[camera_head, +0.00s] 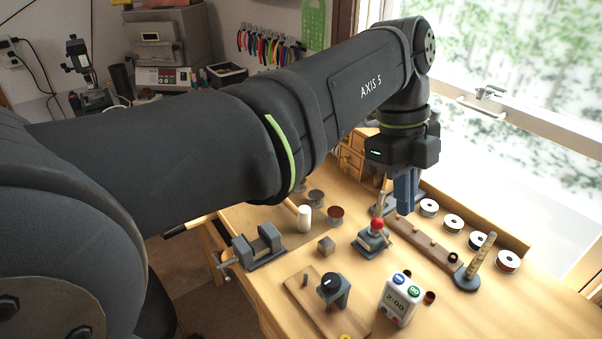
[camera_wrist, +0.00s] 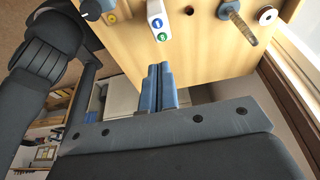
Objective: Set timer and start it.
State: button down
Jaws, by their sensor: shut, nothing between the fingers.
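The timer (camera_head: 397,308) is a small white box standing upright at the front of the wooden bench. Its face has a dark display that appears to read 2:00, with red below it. A blue button and a green button are on its top. In the wrist view the timer (camera_wrist: 156,15) is at the top middle, with the blue and green buttons showing. My gripper (camera_head: 406,210) has blue fingers pointing down over the bench, behind the timer in the head view. In the wrist view the gripper (camera_wrist: 160,67) is shut and empty, its fingertips apart from the timer.
A red-topped device (camera_head: 371,241) stands left of and behind the timer. A black-knobbed piece (camera_head: 331,289) on a wooden board is to its left. A ring-stacked post (camera_head: 478,263) and several spools (camera_head: 453,222) are on the right. A grey vise (camera_head: 259,248) is at the left edge.

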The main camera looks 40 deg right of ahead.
send_near(401, 279)
jog(key=x, duration=0.5)
jog(key=shift+s, duration=0.2)
jog(key=shift+f, duration=0.7)
